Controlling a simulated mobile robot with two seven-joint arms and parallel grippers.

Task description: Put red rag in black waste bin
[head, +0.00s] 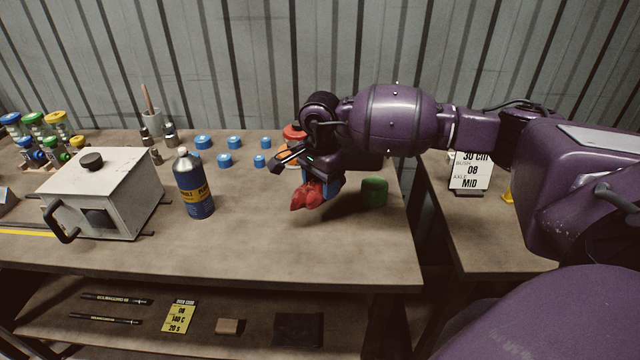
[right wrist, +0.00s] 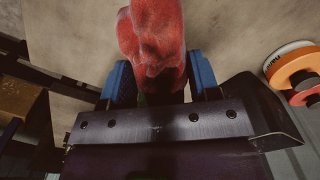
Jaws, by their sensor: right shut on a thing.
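The red rag (head: 309,195) is crumpled and held in my right gripper (head: 322,180), above the right part of the workbench. In the right wrist view the rag (right wrist: 154,38) sits between the two blue fingers of the gripper (right wrist: 160,82), which are shut on it. My right arm comes in from the right. I cannot tell exactly how far the rag is above the bench top. No black waste bin is recognisable in these views. My left gripper is not in view.
A green cylinder (head: 375,191) stands just right of the rag. A blue bottle (head: 194,184), several blue caps (head: 203,142) and a white box with a handle (head: 103,190) stand on the workbench (head: 270,240). A sign (head: 470,170) stands on the right bench. The front middle is clear.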

